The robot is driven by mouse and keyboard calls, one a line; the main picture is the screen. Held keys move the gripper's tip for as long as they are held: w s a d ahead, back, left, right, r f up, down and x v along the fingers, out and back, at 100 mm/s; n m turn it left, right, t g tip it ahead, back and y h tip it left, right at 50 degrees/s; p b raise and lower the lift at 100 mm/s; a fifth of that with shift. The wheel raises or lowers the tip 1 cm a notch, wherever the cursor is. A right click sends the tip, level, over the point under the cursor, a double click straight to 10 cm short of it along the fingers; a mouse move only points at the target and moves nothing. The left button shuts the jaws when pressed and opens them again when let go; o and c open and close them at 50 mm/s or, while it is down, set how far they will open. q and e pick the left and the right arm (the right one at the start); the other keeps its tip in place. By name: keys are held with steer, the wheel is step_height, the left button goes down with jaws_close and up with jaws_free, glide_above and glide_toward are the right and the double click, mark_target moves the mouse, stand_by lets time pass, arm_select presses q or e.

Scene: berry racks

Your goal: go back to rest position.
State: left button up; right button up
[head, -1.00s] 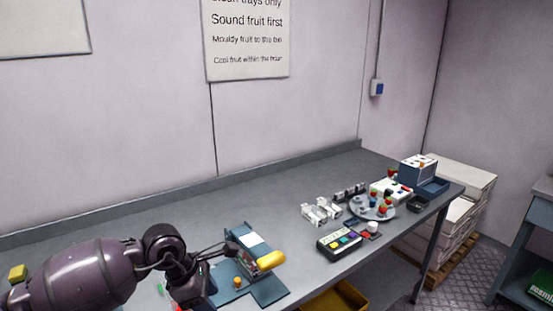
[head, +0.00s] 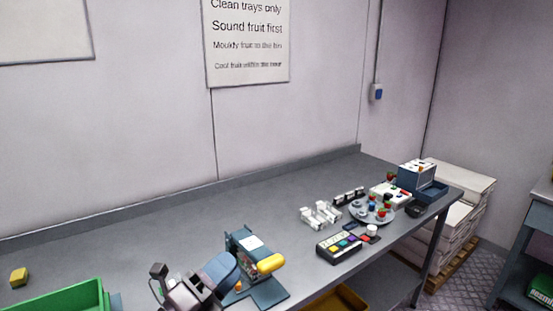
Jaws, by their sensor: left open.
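My left gripper (head: 182,287) is at the bottom of the head view, low over the near part of the grey table (head: 190,225). It is open, and I see nothing held in it. It is just left of a blue device with a yellow handle (head: 271,263), and part of my arm overlaps the device's left side. I cannot tell whether they touch. My right gripper is not in view.
A green crate (head: 60,298) is at the lower left, near a yellow block (head: 18,276). A button panel (head: 340,248), white holders (head: 320,214), a round tray (head: 358,211) and a blue-white box (head: 416,174) stand to the right. The table's back left is clear.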

arm_select(q)
steer(key=s+a+f+n+y, duration=0.2)
steer(key=a+f+n+y, duration=0.3)
steer(key=a+n+y, duration=0.5)
steer(key=s+a+f+n+y, duration=0.3)
steer(key=a+f+n+y, duration=0.4)
steer(key=n, duration=0.6)
steer(key=s+a+f+n+g, duration=0.1)
steer(key=s+f+n+g, duration=0.4)
steer(key=s, duration=0.4)
steer(key=s+a+f+n+g, duration=0.1)
steer(key=s+f+n+g, duration=0.1)
steer(key=s+f+g, duration=0.45)
steer(key=w+f+t+h, duration=0.1)
steer(key=w+f+t, duration=0.3)
steer(key=f+t, duration=0.3)
steer(key=shift+w+f+m+t, duration=0.3)
steer(key=shift+f+t, duration=0.05)
steer(key=shift+f, duration=0.4)
